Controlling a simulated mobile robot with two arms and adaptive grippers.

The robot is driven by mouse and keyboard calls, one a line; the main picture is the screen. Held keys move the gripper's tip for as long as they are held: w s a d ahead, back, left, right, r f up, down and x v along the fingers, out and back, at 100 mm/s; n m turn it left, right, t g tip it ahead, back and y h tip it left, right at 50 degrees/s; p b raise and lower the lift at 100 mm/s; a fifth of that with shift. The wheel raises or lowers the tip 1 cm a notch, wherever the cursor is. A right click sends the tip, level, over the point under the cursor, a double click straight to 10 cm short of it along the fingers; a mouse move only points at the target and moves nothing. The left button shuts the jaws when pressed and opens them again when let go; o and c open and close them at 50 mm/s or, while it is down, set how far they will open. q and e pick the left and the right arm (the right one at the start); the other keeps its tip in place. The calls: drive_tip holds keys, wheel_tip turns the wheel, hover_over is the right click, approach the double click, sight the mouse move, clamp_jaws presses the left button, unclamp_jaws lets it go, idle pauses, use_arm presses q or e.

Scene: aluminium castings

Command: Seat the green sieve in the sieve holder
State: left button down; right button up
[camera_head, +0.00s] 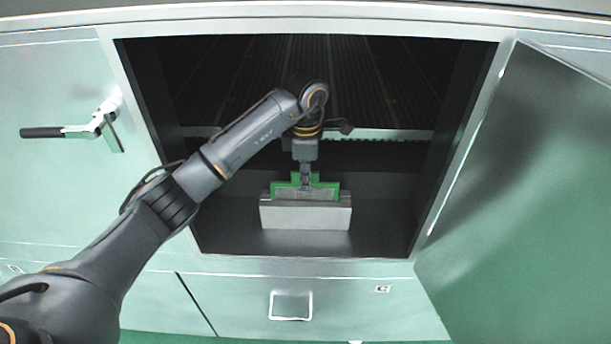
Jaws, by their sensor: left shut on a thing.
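My left gripper (305,181) reaches into the open cabinet and is shut on the green sieve (329,186), at the upper middle of its frame. The sieve has a green frame and a grey mesh, and stands roughly upright. Its lower edge meets the top of a light grey block-shaped holder (305,216) on the cabinet floor. The holder hides the sieve's bottom edge, so I cannot tell whether it sits inside the holder or just behind it. My right gripper is not in view.
The cabinet door (530,200) stands open on the right. A lever handle (75,130) sticks out on the left panel. A ribbed dark surface with a metal front edge (385,134) lies deeper inside. The cabinet floor (385,240) around the holder is clear.

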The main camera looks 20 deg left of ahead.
use_arm(q)
drive_tip(key=shift+f, duration=0.15)
drive_tip(key=c, duration=1.5)
unclamp_jaws()
drive_tip(key=shift+o, duration=0.2)
wheel_tip(320, 180, up, 8)
drive_tip(key=shift+b, duration=0.6)
drive_tip(key=shift+f, duration=0.1)
